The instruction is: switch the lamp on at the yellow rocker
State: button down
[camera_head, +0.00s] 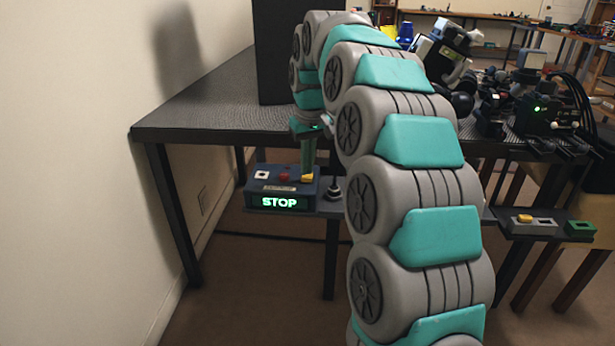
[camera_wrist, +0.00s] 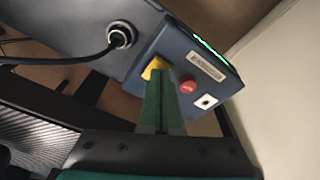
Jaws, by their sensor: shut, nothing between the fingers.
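A dark blue control box (camera_head: 268,188) has a row of parts on top: a white one, a red button (camera_head: 284,177) and a yellow rocker (camera_head: 308,178) at the right end. Its front display glows green with "STOP". My gripper (camera_head: 307,172) points down right over the yellow rocker. In the wrist view my gripper's green fingers (camera_wrist: 158,76) are shut and empty, with their tips at the yellow rocker (camera_wrist: 152,67) and covering part of it. I cannot tell whether they touch it. I cannot make out a lamp.
The red button (camera_wrist: 188,86) is close beside my fingers. A round connector (camera_wrist: 120,36) with a black cable is near the box. A dark table (camera_head: 215,105) stands behind. At right, a grey unit with another yellow part (camera_head: 525,217) sits beside a green piece (camera_head: 580,228).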

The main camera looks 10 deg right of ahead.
aim_at(307, 178)
jog(key=shift+f, duration=0.5)
dwell(0.3)
notch_tip(307, 178, up, 7)
jog(key=p, duration=0.3)
jog(key=shift+p, duration=0.3)
dwell(0.4)
jog(key=s+f+g, duration=0.1)
jog(key=s+f, duration=0.4)
jog(key=s, duration=0.9)
jog(key=s+f+m+g, duration=0.1)
jog(key=s+f, duration=0.3)
jog(key=s, duration=1.1)
jog(key=s+f+m+g, duration=0.1)
jog(key=s+f, duration=0.4)
jog(key=s, duration=0.9)
jog(key=shift+s+f+g, duration=0.2)
jog(key=shift+f+g, duration=0.1)
jog(key=shift+f, duration=0.05)
